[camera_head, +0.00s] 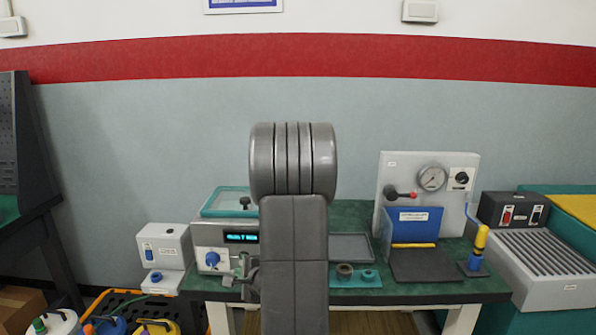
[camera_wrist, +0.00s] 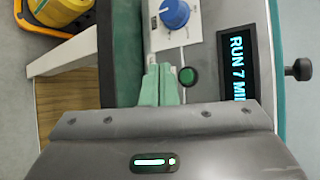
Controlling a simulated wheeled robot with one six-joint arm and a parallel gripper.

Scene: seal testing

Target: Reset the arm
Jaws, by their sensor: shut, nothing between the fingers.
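My gripper (camera_wrist: 160,84) shows in the wrist view with its two pale green fingers together and nothing between them. The fingertips appear in front of the tester's front panel, beside a green button (camera_wrist: 188,76) and below a blue knob (camera_wrist: 174,13); I cannot tell whether they touch it. In the head view my arm rises in the middle and hides part of the bench. Part of my gripper (camera_head: 241,277) shows left of the arm, low before the tester (camera_head: 211,234), whose lit display (camera_head: 241,237) starts with "RUN 7" in the wrist view.
The green bench (camera_head: 350,217) carries a grey tray (camera_head: 350,246), a teal holder (camera_head: 343,281) with rings, and a gauge panel (camera_head: 426,167). A white box (camera_head: 163,246) stands left. A grey ribbed unit (camera_head: 537,262) stands right. An orange-edged crate (camera_head: 118,293) is low left.

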